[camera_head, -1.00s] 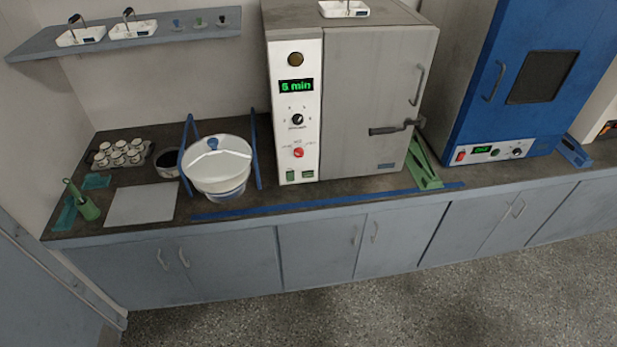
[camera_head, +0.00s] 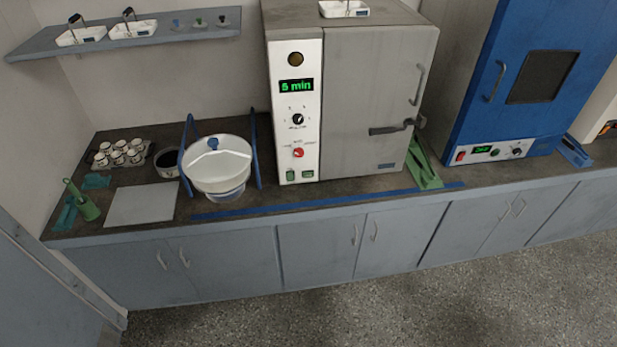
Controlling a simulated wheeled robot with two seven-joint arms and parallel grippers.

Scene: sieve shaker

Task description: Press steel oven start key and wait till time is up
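The steel oven (camera_head: 365,100) stands on the counter, its grey door closed with a dark latch handle (camera_head: 392,129). Its white control panel (camera_head: 307,135) is on the left of its front. The display (camera_head: 296,86) reads "5 min" in green. Below it are a black dial (camera_head: 298,119), a red knob (camera_head: 299,153) and two green keys, the left one (camera_head: 290,175) and the right one (camera_head: 308,173), low on the panel. The round lamp (camera_head: 295,59) at the top looks dark amber. Neither of my grippers is in view.
A blue oven (camera_head: 530,75) stands to the right. Left of the steel oven is a white lidded sieve bowl (camera_head: 217,165) between blue uprights. Cups (camera_head: 118,154), a dark pot (camera_head: 168,162), a green brush holder (camera_head: 83,203) and a grey board (camera_head: 140,205) lie further left. The floor (camera_head: 400,310) in front is clear.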

